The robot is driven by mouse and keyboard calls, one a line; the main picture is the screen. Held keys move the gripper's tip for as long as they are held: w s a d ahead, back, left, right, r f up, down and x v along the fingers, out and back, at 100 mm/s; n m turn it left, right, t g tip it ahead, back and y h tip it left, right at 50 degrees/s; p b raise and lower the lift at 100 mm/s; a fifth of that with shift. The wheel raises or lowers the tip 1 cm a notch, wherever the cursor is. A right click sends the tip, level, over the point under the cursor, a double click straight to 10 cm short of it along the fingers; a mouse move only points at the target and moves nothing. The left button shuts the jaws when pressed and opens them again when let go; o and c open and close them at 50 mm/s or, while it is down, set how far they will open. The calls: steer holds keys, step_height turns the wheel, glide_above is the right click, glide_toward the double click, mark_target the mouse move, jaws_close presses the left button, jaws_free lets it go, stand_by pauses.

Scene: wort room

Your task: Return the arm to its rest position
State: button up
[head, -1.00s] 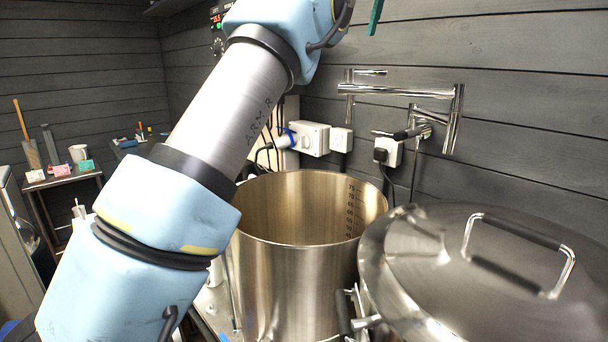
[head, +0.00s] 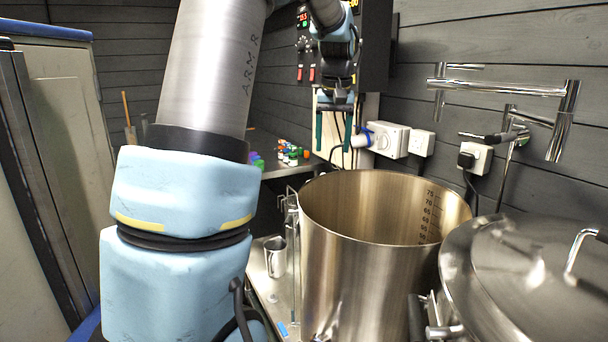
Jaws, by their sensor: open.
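My arm fills the left and upper middle of the head view, with its pale blue joints and a grey link marked with letters. My gripper (head: 334,140) hangs at the upper middle, its two green fingers pointing down and apart. It is open, and nothing shows between the fingers. In the picture it is above and behind the open steel pot's left rim, in front of the control box and wall. The gripper looks clear of the pot (head: 355,275).
A lidded steel vessel (head: 530,270) stands at the right. A black control box (head: 372,50), white sockets (head: 388,140) and chrome pipes (head: 500,88) are on the wall. A metal jug (head: 274,257) stands left of the pot. A tall cabinet (head: 62,150) is at far left.

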steer(key=s+a+f+b, duration=0.1)
steer(key=s+a+f, duration=0.6)
steer(key=s+f, duration=0.2)
steer(key=s+a+f, duration=0.6)
steer(key=s+f, duration=0.3)
steer(key=s, duration=0.3)
steer(key=shift+a+f+g+b, duration=0.25)
steer(key=shift+a+g+b, duration=0.1)
steer(key=shift+g+b, duration=0.05)
